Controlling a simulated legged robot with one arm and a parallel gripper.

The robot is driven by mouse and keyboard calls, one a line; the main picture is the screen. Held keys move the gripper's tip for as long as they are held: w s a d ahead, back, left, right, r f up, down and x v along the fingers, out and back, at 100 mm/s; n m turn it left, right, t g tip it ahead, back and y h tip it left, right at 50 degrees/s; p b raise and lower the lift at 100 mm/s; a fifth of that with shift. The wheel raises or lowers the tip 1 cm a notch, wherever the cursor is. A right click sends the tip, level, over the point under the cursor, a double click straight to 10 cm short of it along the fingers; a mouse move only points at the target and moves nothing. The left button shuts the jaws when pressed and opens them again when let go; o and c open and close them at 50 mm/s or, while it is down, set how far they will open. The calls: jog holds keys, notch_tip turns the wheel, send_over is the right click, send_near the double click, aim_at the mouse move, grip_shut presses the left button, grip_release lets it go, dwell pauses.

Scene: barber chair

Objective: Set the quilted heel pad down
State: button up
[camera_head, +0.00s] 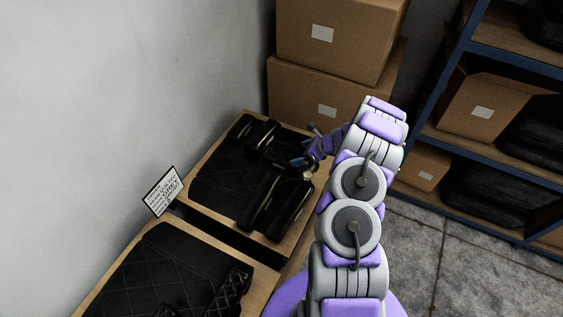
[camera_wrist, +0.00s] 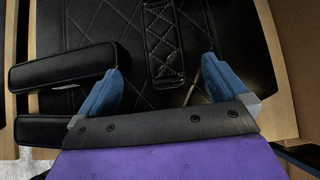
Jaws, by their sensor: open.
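The quilted heel pad (camera_wrist: 163,42) is a narrow black strip with pale diamond stitching. In the wrist view it lies on a larger black quilted panel (camera_wrist: 95,22), its near end between my fingertips. My gripper (camera_wrist: 161,68) is open, with clear gaps between its blue fingers and the pad. In the head view my gripper (camera_head: 303,146) is low over the right side of the far wooden tray (camera_head: 206,218). The pad is hard to make out there, dark against dark and partly behind my gripper.
Black padded bars (camera_head: 262,134) lie on the far tray, with more nearer me (camera_head: 268,203). A nearer tray holds another quilted panel (camera_head: 160,275). A sign (camera_head: 165,190) stands between the trays. Cardboard boxes (camera_head: 330,45) stand behind; blue-framed shelves (camera_head: 480,150) stand right.

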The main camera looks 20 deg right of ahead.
aim_at(287, 159)
jog(key=x, duration=0.6)
jog(key=shift+d+b, duration=0.2)
jog(key=shift+b, duration=0.15)
jog(key=shift+w+a+f, duration=0.2)
jog(key=shift+a+f, duration=0.05)
jog(key=shift+a, duration=0.05)
jog(key=f, duration=0.1)
jog(key=w+f, duration=0.1)
jog(key=w+a+f+b, duration=0.1)
jog(key=f, duration=0.1)
jog(key=shift+w+a+f, duration=0.15)
jog(key=shift+w+a, duration=0.05)
jog(key=shift+w, duration=0.1)
jog(key=shift+c, duration=0.4)
jog(key=c, duration=1.2)
